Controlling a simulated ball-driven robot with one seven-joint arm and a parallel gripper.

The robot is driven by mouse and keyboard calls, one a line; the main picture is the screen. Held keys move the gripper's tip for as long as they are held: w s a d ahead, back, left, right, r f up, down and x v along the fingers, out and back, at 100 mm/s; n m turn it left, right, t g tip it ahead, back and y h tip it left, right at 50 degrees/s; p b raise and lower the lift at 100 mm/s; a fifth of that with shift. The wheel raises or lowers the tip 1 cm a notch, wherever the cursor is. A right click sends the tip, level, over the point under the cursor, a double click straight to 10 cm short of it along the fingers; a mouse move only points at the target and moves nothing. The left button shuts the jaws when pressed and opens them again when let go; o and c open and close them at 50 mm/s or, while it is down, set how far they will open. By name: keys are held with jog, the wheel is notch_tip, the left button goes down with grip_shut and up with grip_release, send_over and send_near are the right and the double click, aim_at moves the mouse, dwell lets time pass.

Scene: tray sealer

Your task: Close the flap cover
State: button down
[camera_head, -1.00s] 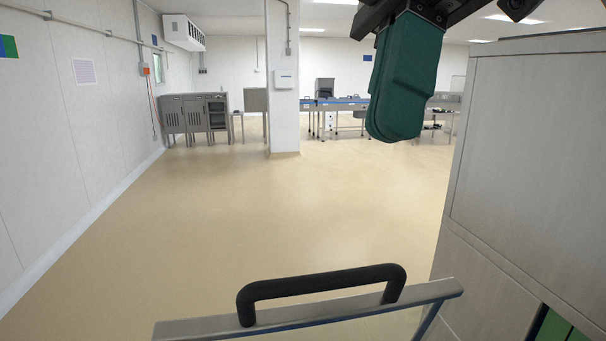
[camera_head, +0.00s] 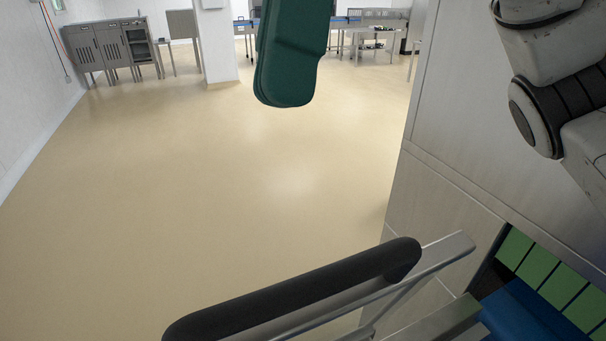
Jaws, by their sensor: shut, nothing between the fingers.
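What looks like the flap cover is a thin metal frame (camera_head: 445,252) with a thick black bar handle (camera_head: 300,292), at the bottom of the view. Its lower part is cut off by the picture edge, so its full angle cannot be told. To its right, an opening in the tray sealer (camera_head: 425,195) shows green slats (camera_head: 540,268) and a blue surface (camera_head: 525,310). My gripper (camera_head: 286,95) hangs from the top edge with its dark green fingers together and empty. In the picture it is above the handle and apart from it.
The sealer's tall grey metal side fills the right, with my arm link in front of it. Open beige floor lies left and ahead. Steel cabinets (camera_head: 110,48), a white pillar (camera_head: 215,45) and work tables (camera_head: 375,35) stand far back.

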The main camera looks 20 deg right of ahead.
jog(key=s+a+f, duration=0.1)
jog(key=s+f, duration=0.4)
jog(key=shift+s+a+p, duration=0.15)
jog(key=shift+s+p, duration=0.1)
jog(key=shift+p, duration=0.15)
jog(key=shift+f, duration=0.15)
